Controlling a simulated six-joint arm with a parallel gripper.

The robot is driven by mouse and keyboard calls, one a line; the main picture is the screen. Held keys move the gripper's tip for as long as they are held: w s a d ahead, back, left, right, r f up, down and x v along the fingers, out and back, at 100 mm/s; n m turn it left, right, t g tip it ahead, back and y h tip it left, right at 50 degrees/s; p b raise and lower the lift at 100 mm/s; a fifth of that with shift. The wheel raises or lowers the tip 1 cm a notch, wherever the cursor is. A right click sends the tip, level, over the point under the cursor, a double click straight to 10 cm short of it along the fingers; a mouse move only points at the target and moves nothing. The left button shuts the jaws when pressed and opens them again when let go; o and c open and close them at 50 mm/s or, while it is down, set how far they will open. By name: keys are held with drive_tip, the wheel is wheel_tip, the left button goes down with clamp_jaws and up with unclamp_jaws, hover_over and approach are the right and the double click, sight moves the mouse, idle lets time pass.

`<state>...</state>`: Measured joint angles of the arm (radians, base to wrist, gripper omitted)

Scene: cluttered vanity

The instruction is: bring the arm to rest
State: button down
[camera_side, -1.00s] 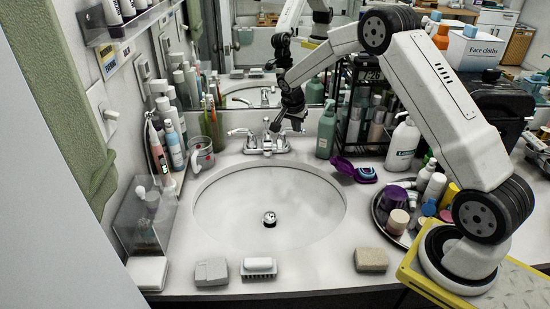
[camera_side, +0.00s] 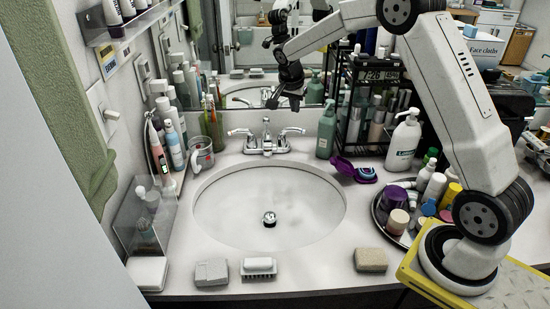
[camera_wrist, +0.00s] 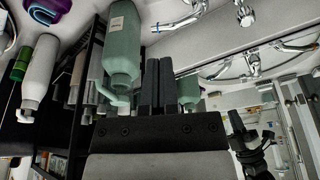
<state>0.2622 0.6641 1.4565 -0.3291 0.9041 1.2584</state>
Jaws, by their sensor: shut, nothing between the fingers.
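My gripper (camera_side: 283,104) hangs in the air above and behind the faucet (camera_side: 266,140), in front of the mirror, apart from everything below it. In the wrist view its two dark fingers (camera_wrist: 156,84) are close together with nothing between them. The arm reaches up from its base at the right and bends down to the wrist. The sink basin (camera_side: 222,205) below is empty apart from its drain.
A green pump bottle (camera_side: 326,132) stands right of the faucet, beside a black rack (camera_side: 347,133) of bottles. A purple case (camera_side: 344,166) lies open nearby. A round tray (camera_side: 381,222) of toiletries is near the base. A sponge (camera_side: 371,260) lies at the front edge.

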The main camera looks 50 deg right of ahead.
drive_tip(key=s+a+f+n+t+y, duration=0.1)
drive_tip(key=s+a+n, duration=0.6)
drive_tip(key=s, duration=0.5)
drive_tip(key=s+a+f+n+y, duration=0.2)
drive_tip(key=s+a+n, duration=0.6)
drive_tip(key=s+a, duration=0.3)
drive_tip(key=shift+s+a+f+t, duration=0.2)
drive_tip(key=shift+s+a+t, duration=0.1)
drive_tip(key=shift+s+t, duration=0.15)
